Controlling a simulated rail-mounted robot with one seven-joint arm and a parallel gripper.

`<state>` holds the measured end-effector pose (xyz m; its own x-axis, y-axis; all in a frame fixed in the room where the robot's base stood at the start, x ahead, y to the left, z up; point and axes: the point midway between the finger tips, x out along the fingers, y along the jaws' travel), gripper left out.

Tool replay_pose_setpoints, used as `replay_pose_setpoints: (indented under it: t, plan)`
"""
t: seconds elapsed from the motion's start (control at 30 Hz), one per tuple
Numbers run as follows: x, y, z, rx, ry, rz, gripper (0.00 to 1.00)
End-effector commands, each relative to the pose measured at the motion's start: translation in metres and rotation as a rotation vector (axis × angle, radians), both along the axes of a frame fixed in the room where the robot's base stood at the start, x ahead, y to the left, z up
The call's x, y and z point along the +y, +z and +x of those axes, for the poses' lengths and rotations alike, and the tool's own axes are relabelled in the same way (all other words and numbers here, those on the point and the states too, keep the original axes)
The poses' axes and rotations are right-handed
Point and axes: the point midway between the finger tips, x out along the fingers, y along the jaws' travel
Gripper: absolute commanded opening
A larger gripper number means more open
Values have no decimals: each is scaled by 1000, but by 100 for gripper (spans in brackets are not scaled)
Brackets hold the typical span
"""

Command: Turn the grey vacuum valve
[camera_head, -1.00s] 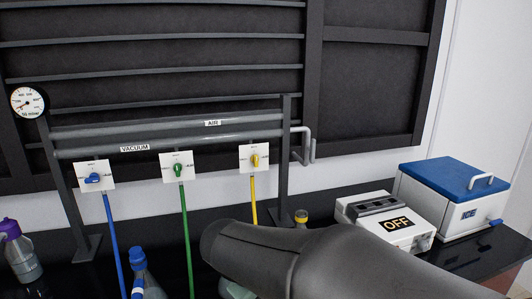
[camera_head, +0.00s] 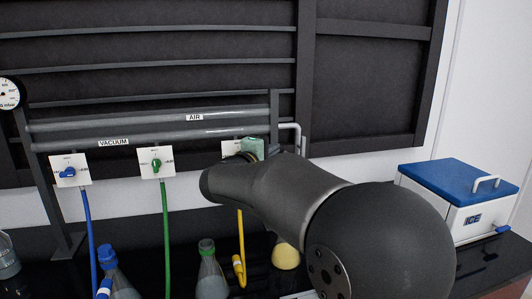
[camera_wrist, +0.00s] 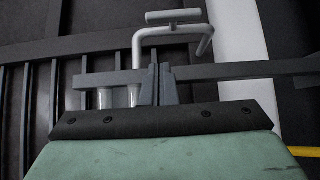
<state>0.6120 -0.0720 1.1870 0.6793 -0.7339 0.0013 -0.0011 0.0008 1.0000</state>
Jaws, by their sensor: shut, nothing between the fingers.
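In the head view, a blue valve (camera_head: 67,172) and a green valve (camera_head: 156,163) sit on white plates below the pipe labelled VACUUM (camera_head: 114,143). A third white plate (camera_head: 229,147) is mostly hidden behind my arm, and its valve is not visible. My gripper's green body shows at that plate's right edge in the head view. In the wrist view my gripper (camera_wrist: 158,84) is shut and empty, with its dark fingers together in front of the grey rack. Contact with anything cannot be told.
A pressure gauge (camera_head: 9,93) is at the left edge. Bottles, including a blue-capped one (camera_head: 113,275) and a green-capped one (camera_head: 210,272), stand below the valves. A yellow hose (camera_head: 241,247) hangs near my arm. The ICE box (camera_head: 462,190) stands right. A bent pipe (camera_wrist: 175,34) shows ahead.

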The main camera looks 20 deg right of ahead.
Motion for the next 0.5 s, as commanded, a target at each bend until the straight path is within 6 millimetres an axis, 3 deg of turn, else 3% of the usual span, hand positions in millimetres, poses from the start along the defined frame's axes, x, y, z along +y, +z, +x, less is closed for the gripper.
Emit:
replay_pose_setpoints:
  t: [0.17, 0.3, 0.5]
  plan:
    - [-29, 1, 25, 2, -4, 1, 0]
    - [-51, 2, 23, 1, -3, 1, 0]
    - [-65, 0, 22, 1, 0, 1, 0]
